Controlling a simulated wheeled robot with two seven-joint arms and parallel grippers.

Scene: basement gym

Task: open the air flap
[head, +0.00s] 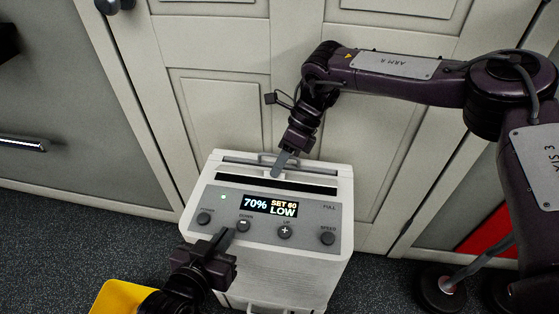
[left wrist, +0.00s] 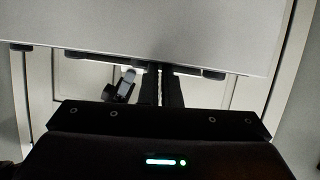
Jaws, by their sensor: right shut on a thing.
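A white dehumidifier (head: 345,215) stands on the floor before white cabinet doors. Its grey panel has several round knobs, and the display (head: 270,206) reads 70%, SET 60, LOW. On top is the air flap (head: 240,172), a pale strip behind a long dark slot (head: 238,180). I cannot tell how far it is raised. My right gripper (head: 280,168) reaches down from behind and is shut on the flap near its middle, hiding that part. My left gripper (head: 228,236) looks shut and empty beside the minus knob (head: 243,226); its closed fingers also show in the left wrist view (left wrist: 160,88).
White panelled doors (head: 220,105) rise close behind the dehumidifier. A yellow object (head: 115,297) lies at the bottom left, partly behind my left arm. A red surface (head: 487,236) shows at the right. Dark carpet (head: 85,225) is clear to the left.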

